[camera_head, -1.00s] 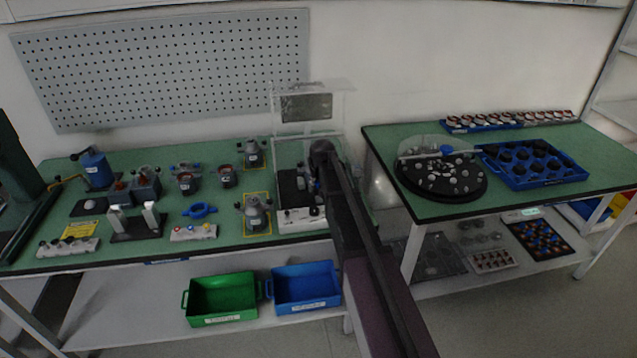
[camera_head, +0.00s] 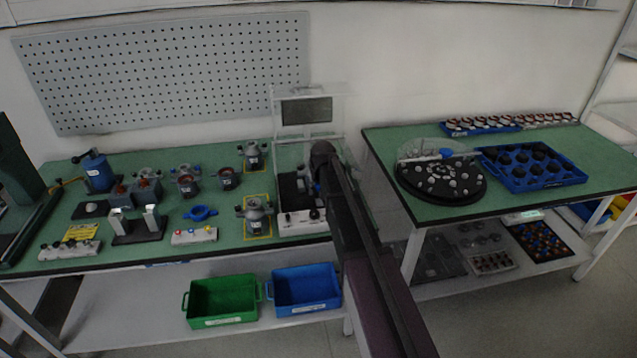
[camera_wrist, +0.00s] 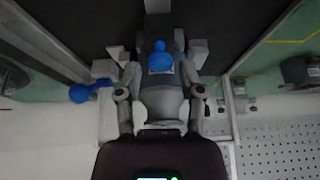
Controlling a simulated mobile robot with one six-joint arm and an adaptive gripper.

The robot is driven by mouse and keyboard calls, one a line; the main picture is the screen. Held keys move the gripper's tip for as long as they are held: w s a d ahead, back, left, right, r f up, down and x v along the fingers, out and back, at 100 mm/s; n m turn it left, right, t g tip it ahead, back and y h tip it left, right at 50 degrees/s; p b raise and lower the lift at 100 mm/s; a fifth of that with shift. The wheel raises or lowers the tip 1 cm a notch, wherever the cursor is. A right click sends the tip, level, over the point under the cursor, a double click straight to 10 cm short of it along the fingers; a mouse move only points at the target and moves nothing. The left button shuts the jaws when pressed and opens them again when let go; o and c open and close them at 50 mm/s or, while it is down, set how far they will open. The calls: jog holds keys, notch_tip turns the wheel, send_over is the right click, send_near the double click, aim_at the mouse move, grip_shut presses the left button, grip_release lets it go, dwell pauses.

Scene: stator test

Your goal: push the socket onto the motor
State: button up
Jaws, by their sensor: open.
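My gripper (camera_wrist: 158,53) is open in the wrist view, with its two fingers apart on either side of a grey part with a blue knob (camera_wrist: 160,62). I cannot tell whether the fingers touch it. This looks like the motor and socket area inside the clear-walled test station (camera_head: 312,92), but motor and socket cannot be told apart. A second blue knob (camera_wrist: 78,93) on a pale fitting is to the left in the wrist view. In the head view my arm reaches into the station and hides most of the gripper and the part.
The station's grey control box (camera_head: 300,222) stands at its front. Grey motor-like units stand left of it, one on a yellow-framed spot (camera_head: 256,213). The right table holds a black turntable (camera_head: 440,192) and a blue tray (camera_head: 545,183).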

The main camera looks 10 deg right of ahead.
jog(key=p+v, duration=0.4)
jog(key=v, duration=0.1)
dwell(0.3)
jog(key=shift+s, duration=0.1)
dwell(0.3)
jog(key=s+f+g, duration=0.1)
jog(key=s+g, duration=0.4)
jog(key=s, duration=2.6)
jog(key=shift+f, duration=0.35)
jog(key=shift+d, duration=0.1)
